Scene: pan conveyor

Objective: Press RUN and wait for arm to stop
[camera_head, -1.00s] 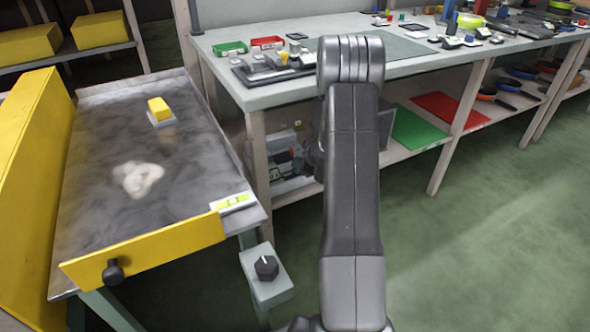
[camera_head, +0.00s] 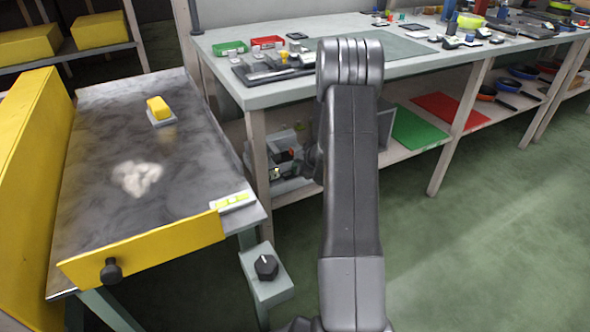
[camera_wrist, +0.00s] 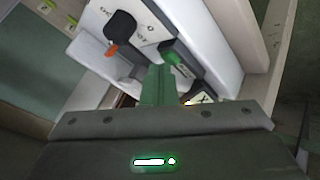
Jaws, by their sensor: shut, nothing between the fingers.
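In the wrist view, a pale control box (camera_wrist: 205,50) carries a black knob with an orange tip (camera_wrist: 119,27) and a green button (camera_wrist: 178,58). No RUN lettering can be read. My gripper (camera_wrist: 158,70) is shut and empty, its green-tinted fingers pointing at the box. The fingertips are close beside the green button; I cannot tell whether they touch it. In the head view, my arm hides the gripper, and part of the equipment (camera_head: 284,156) under the bench shows left of it.
The workbench (camera_head: 225,82) stands over that spot, with a bench leg (camera_head: 259,155) close by. At left is the pan conveyor (camera_head: 105,210) with a yellow block (camera_head: 158,107) and a pale lump (camera_head: 137,178). A pedestal with a black knob (camera_head: 266,267) stands in front.

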